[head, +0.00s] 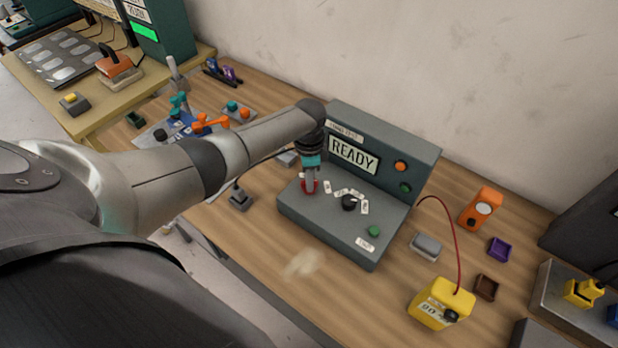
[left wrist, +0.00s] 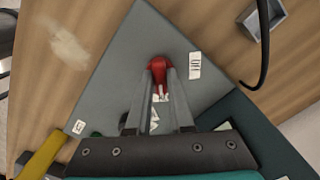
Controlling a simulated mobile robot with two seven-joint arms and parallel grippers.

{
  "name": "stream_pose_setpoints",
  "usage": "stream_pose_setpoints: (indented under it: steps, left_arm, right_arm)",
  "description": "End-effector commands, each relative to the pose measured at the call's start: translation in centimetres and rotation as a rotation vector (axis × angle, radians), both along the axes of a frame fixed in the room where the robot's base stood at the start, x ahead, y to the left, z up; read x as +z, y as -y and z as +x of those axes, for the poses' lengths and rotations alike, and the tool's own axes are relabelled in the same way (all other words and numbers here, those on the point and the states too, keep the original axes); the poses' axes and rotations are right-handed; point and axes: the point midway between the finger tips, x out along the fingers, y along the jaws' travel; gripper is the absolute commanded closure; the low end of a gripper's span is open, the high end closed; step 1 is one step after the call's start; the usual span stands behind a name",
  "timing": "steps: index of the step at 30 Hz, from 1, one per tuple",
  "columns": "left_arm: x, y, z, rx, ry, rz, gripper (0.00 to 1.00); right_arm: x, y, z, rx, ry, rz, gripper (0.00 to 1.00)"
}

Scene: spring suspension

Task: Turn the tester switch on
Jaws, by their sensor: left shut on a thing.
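The grey-green tester (head: 330,222) stands on the wooden bench, with a sloping panel and an upright back whose display reads READY (head: 353,155). A red switch (left wrist: 159,64) sits near the left end of the panel. My left gripper (head: 309,187) reaches down over it from above. In the left wrist view both fingers (left wrist: 160,78) close around the red switch, which shows between and beyond the fingertips. A small white label (left wrist: 195,65) lies beside it; I cannot read it surely. Part of the switch is hidden by the fingers. My right gripper is not in view.
The panel also has a black knob (head: 349,202) ringed by labels and a green button (head: 374,231). An orange meter (head: 481,208), a yellow box (head: 441,303) with a red cable, and small trays stand to the right. The bench in front is clear.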

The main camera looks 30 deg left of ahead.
Motion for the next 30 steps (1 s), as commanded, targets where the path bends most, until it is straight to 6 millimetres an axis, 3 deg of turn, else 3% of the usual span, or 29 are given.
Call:
stream_pose_setpoints:
  steps: [3, 4, 11, 22, 30]
  left_arm:
    - [0.1, 0.1, 0.2, -0.004, 0.004, -0.002, 1.0]
    - [0.1, 0.1, 0.2, -0.004, 0.004, -0.002, 0.77]
    - [0.1, 0.1, 0.1, -0.002, 0.002, -0.001, 0.51]
    - [0.6, 0.0, 0.1, -0.002, 0.002, -0.001, 0.5]
    - [4.7, 0.0, 0.1, -0.002, 0.005, 0.0, 0.5]
  right_arm:
    - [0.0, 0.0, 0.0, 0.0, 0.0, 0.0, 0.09]
    - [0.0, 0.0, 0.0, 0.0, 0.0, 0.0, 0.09]
    - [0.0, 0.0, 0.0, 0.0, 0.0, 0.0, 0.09]
    - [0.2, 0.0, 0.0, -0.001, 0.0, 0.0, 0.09]
    - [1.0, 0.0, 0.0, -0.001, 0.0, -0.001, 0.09]
